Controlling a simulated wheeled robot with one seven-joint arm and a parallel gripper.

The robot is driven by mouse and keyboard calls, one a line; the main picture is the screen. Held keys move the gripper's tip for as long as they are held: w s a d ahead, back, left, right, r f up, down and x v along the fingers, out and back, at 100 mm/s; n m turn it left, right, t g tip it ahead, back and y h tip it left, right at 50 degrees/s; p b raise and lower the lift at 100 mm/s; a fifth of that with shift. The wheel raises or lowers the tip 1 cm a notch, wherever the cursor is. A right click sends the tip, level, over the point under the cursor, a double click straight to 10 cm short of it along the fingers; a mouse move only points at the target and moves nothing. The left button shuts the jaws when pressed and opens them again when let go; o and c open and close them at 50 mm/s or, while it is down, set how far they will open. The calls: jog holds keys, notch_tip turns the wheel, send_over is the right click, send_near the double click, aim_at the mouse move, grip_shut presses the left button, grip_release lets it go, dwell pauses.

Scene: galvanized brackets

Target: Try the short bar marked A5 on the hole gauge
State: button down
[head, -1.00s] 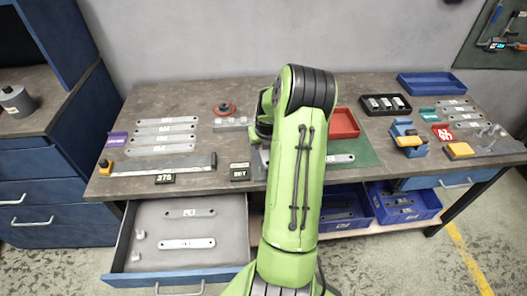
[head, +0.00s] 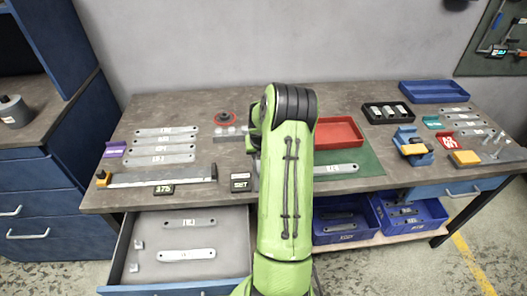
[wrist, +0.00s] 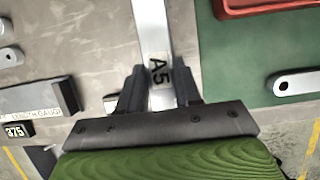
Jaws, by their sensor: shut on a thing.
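The short bar marked A5 (wrist: 157,42) is in the wrist view, running away from my gripper (wrist: 158,88). The two dark fingers are shut on its sides, and its A5 label faces the camera between them. Its far end runs out of the top of the picture. In the head view my own green arm hides the gripper and the bar. I cannot make out a hole gauge for sure; a grey piece with upright pegs (head: 230,131) stands left of my arm, partly hidden, near a small black display (head: 240,182).
A length gauge (head: 160,179) with a 375 display lies at the front left, below several labelled bars (head: 165,147). A red tray (head: 338,121) and a green mat (head: 368,165) with a bar are right of my arm. A drawer (head: 215,231) stands open below.

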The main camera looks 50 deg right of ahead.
jog(key=shift+w+a, duration=0.15)
jog(key=shift+a, duration=0.1)
dwell(0.4)
jog(key=shift+f, duration=0.15)
jog(key=shift+w+a+f+b, duration=0.1)
jog(key=shift+f+b, duration=0.15)
jog(key=shift+b, duration=0.15)
jog(key=shift+r, duration=0.1)
dwell(1.3)
jog(key=shift+s+d+r+p, duration=0.1)
jog(key=shift+d+r+p, duration=0.1)
jog(key=shift+r+p, duration=0.35)
jog(key=shift+s+d+r+p, duration=0.1)
jog(key=shift+d+r+p, duration=0.25)
jog(key=shift+r, duration=0.4)
jog(key=shift+s+d+r+p, duration=0.1)
jog(key=shift+r+p, duration=0.4)
jog(key=shift+r, duration=0.15)
jog(key=shift+a+r, duration=0.1)
jog(key=shift+r, duration=0.05)
